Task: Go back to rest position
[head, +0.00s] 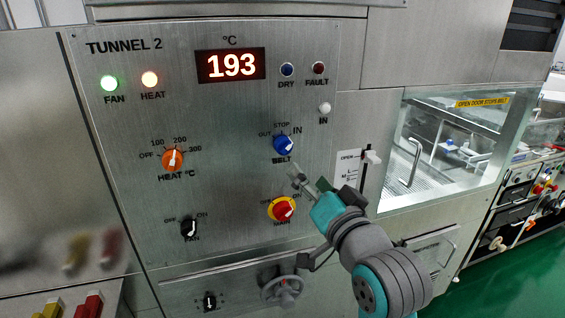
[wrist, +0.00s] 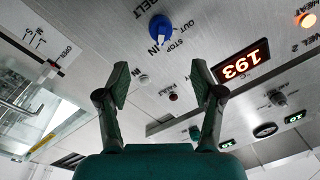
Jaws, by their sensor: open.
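My gripper (head: 300,182) is in front of the TUNNEL 2 panel (head: 120,190), just below the blue BELT knob (head: 283,145) and above the red and yellow MAIN switch (head: 282,208). In the wrist view my gripper (wrist: 160,82) has its two fingers spread, with nothing between them. The blue BELT knob also shows in the wrist view (wrist: 160,29), beyond the fingertips and apart from them. Its white pointer is toward IN.
The display (head: 231,65) reads 193. The FAN lamp (head: 109,83) and HEAT lamp (head: 150,79) are lit. The orange HEAT knob (head: 172,160) and black FAN knob (head: 190,229) are left of my arm. A handwheel (head: 283,287) protrudes below. A glazed door (head: 445,145) is at right.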

